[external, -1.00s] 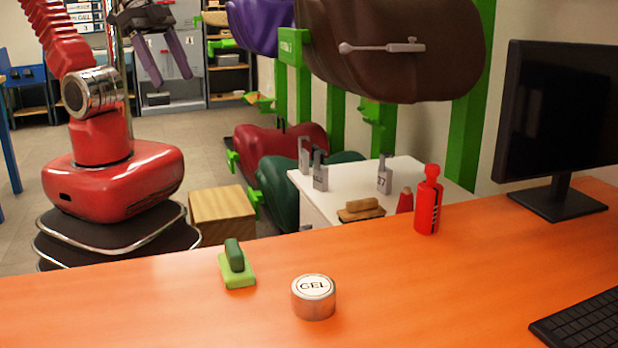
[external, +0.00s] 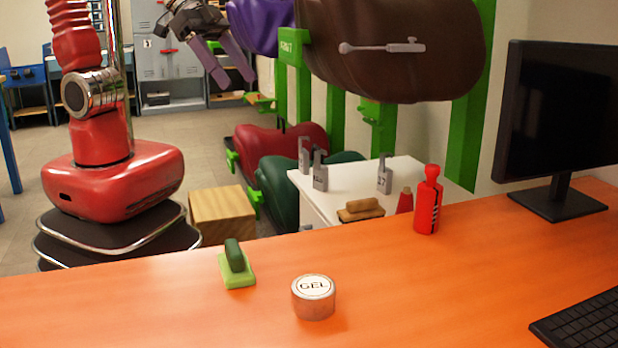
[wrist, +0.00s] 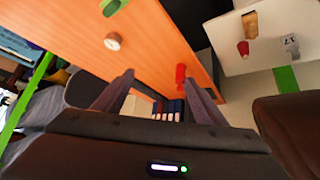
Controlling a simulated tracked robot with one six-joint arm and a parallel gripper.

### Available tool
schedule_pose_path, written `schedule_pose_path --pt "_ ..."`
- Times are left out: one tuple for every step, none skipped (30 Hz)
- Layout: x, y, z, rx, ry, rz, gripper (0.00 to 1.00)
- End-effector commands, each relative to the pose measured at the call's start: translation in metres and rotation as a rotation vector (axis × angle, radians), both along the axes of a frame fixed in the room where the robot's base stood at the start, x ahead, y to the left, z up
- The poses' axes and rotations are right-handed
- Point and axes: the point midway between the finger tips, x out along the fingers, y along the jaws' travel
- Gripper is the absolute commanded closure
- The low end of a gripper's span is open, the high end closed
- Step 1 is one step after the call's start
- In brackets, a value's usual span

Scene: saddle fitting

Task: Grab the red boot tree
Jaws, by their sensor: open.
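The red boot tree (external: 427,203) stands upright on the orange desk, with a round knob on top and dark slots down its side. It also shows in the wrist view (wrist: 181,74), near the tip of the right-hand finger, though it is farther off than the finger. My gripper (external: 235,81) is open and empty, raised in the air beyond the desk, up and to the left of the boot tree in the external view. In the wrist view the two fingers of my gripper (wrist: 160,82) are spread apart with nothing between them.
On the orange desk (external: 130,305) are a gel tin (external: 313,297), a green brush (external: 236,264), a monitor (external: 560,120) and a keyboard (external: 585,325). A white cabinet (external: 410,170) with weights stands behind. Saddles on green racks, including a brown one (external: 400,75), hang near my gripper.

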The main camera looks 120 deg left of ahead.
Motion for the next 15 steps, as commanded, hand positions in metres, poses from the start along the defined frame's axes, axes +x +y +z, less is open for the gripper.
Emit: schedule_pose_path --pt "0.013 0.002 -0.004 -0.001 -0.009 0.005 0.35" --pt "0.021 0.003 -0.005 -0.002 -0.018 0.007 0.35" --pt "0.031 0.004 -0.008 -0.003 -0.031 0.012 0.35" --pt "0.038 0.005 -0.009 -0.003 -0.04 0.014 0.35" --pt "0.046 0.007 -0.011 -0.004 -0.049 0.018 0.35" --pt "0.056 0.008 -0.014 -0.004 -0.061 0.022 0.35" --pt "0.063 0.01 -0.016 -0.004 -0.07 0.024 0.35" --pt "0.071 0.011 -0.018 -0.003 -0.078 0.027 0.35" --pt "0.081 0.013 -0.021 -0.004 -0.091 0.032 0.35" --pt "0.088 0.014 -0.023 -0.003 -0.101 0.035 0.35" --pt "0.095 0.015 -0.026 -0.003 -0.11 0.039 0.35" --pt "0.104 0.017 -0.029 -0.004 -0.122 0.044 0.35" --pt "0.111 0.019 -0.032 -0.003 -0.132 0.047 0.35" --pt "0.118 0.021 -0.035 -0.003 -0.141 0.051 0.35" --pt "0.127 0.023 -0.039 -0.002 -0.152 0.056 0.35"
